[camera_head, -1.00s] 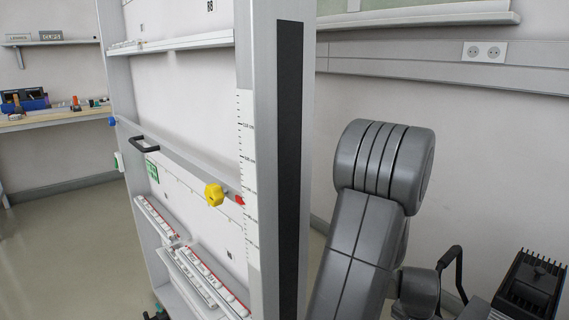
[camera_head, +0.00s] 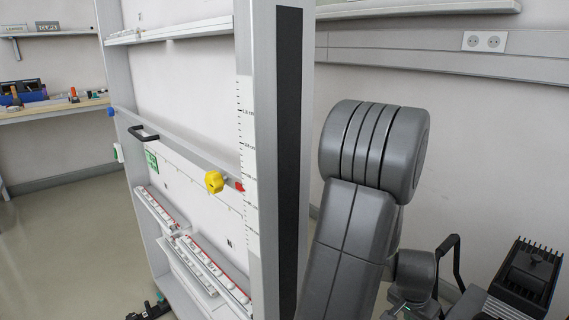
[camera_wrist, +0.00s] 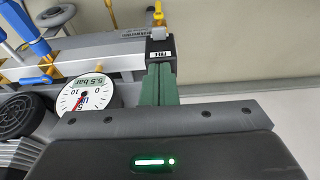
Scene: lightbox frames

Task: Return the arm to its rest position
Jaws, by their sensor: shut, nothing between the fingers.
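My arm (camera_head: 365,210) rises at the right of the head view, a grey jointed link with a ribbed round joint on top, bent beside the upright post of the white frame. My gripper (camera_wrist: 160,68) shows in the wrist view as two green fingers pressed together, with nothing between them. A black block with a white "FULL" label (camera_wrist: 160,55) shows just past the fingertips; whether they touch it I cannot tell. I cannot make out the fingers in the head view.
A white frame (camera_head: 265,60) with shelves and a yellow knob (camera_head: 214,182) stands left of my arm. A workbench (camera_head: 50,107) is at far left. The wrist view shows a pressure gauge (camera_wrist: 88,98) and blue and yellow fittings (camera_wrist: 25,40). Floor (camera_head: 60,230) is open at left.

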